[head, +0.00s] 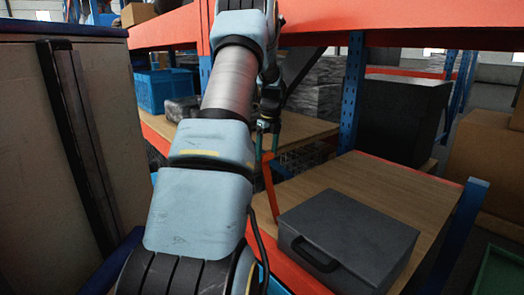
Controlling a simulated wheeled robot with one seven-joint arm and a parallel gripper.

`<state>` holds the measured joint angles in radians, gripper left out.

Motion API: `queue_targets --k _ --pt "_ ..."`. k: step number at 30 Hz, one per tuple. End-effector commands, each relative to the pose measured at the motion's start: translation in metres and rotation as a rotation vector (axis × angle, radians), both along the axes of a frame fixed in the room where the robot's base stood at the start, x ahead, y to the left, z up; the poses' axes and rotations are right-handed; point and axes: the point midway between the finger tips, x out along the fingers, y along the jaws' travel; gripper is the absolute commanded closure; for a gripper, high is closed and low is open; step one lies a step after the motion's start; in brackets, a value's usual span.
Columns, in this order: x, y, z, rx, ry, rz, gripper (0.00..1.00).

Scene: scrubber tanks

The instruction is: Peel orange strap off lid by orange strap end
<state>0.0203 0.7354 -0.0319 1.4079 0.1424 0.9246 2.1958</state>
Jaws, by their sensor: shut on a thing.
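A dark grey case with a flat lid (345,225) sits on the wooden shelf, its black handle (315,254) on the side facing me. An orange strap (269,185) stretches nearly straight up from beside the lid's left corner to my gripper. My gripper (268,146) is raised behind and to the left of the case, shut on the strap's upper end. My arm covers much of the middle, and the gripper is small in this view. I cannot tell whether the strap's lower end touches the lid.
The wooden shelf (400,190) has bare room behind the case. A blue post (353,90) and a black box (403,118) stand beyond it. An orange beam (400,20) crosses above. A tall cabinet (40,150) stands close at left, and a blue crate (165,91) is further back.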

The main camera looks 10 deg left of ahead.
Motion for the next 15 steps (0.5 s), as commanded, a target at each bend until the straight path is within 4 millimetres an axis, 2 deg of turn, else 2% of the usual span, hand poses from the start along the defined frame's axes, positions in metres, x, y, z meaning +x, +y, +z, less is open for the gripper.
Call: queue_targets --k 15 --pt "0.0034 -0.006 0.001 -0.001 0.001 0.0 0.68"
